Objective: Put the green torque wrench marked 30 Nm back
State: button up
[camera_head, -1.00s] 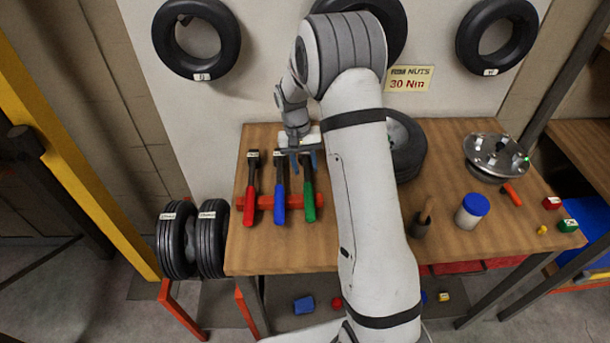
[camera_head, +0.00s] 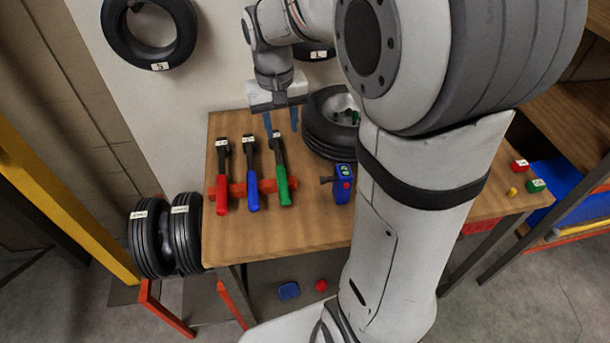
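The green-handled torque wrench (camera_head: 282,175) lies in the red rack (camera_head: 237,188) on the wooden table, rightmost of three. The blue-handled wrench (camera_head: 251,178) is beside it and the red-handled wrench (camera_head: 222,180) is at the left. Each has a small white label, too small to read. My gripper (camera_head: 281,124) is above the head end of the green wrench, its two blue fingers apart with nothing held between them. The exact height gap between fingertips and wrench head is hard to tell.
A blue tool with a small green display (camera_head: 343,185) stands right of the rack. A black tyre (camera_head: 327,125) lies behind it. My arm hides much of the table's right side. Two tyres (camera_head: 185,235) stand at the left. The table front before the rack is clear.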

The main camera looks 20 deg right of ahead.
jog(key=s+a+n+t, duration=0.1)
jog(key=s+t, duration=0.2)
jog(key=s, duration=1.3)
jog(key=shift+s+y, duration=0.3)
jog(key=shift+y, duration=0.1)
jog(key=shift+r, duration=0.1)
